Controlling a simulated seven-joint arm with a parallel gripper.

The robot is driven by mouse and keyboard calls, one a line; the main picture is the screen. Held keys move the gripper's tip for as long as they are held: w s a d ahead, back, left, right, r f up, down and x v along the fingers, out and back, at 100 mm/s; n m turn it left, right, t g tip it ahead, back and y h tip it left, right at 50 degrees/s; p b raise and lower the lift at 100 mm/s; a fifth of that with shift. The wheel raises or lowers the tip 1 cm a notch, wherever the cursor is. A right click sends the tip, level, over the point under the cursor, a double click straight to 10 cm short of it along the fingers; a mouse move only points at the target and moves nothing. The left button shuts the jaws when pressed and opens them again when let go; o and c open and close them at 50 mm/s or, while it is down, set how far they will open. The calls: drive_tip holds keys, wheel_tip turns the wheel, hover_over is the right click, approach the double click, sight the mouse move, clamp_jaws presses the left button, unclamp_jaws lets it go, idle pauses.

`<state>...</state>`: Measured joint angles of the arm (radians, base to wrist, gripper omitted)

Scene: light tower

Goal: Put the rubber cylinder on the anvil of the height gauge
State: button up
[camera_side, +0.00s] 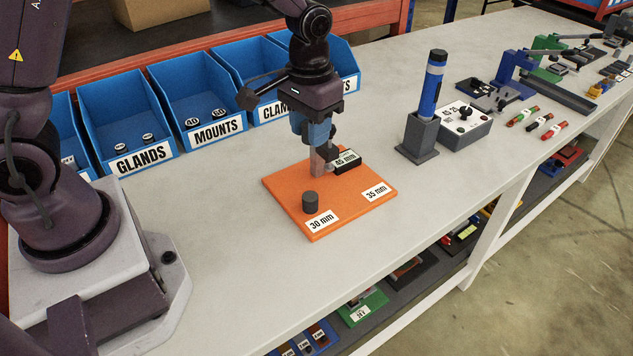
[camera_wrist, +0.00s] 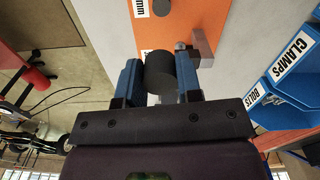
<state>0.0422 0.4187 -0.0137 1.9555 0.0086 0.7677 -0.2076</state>
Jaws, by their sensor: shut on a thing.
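My gripper (camera_side: 314,132) is low over the orange board, its jaws shut. In the wrist view, my gripper (camera_wrist: 160,80) has a dark cylinder (camera_wrist: 160,74) between its blue fingers. In the side view the held cylinder cannot be made out clearly. A grey post (camera_side: 318,164) stands on the orange board (camera_side: 285,184) right by the fingers, beside a black block (camera_side: 347,166) labelled 45 mm; this looks like the height gauge. The post also shows in the wrist view (camera_wrist: 203,46), just beyond the right finger. Its anvil is not clearly visible. I cannot tell whether the held cylinder touches anything.
Another dark cylinder (camera_side: 310,202) stands on the board near the 30 mm label (camera_side: 322,222); the 35 mm label's area is empty. Blue bins (camera_side: 130,110) line the back. A blue cylinder in a grey stand (camera_side: 418,138) and a switch box (camera_side: 465,125) stand to the right.

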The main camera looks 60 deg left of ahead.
drive_tip(key=shift+s+a+r+m, duration=0.2)
drive_tip(key=shift+s+a+m, duration=0.2)
drive_tip(key=shift+s+a, duration=0.1)
drive_tip(key=shift+s+a+r+m, duration=0.15)
drive_tip(key=shift+s+a+m, duration=0.25)
drive_tip(key=shift+a, duration=0.1)
wheel_tip(320, 180, up, 5)
drive_tip(key=n, duration=2)
hover_over(365, 181)
wheel_tip(365, 181, down, 13)
drive_tip(key=shift+r, duration=0.15)
wheel_tip(365, 181, down, 10)
drive_tip(key=shift+r, duration=0.2)
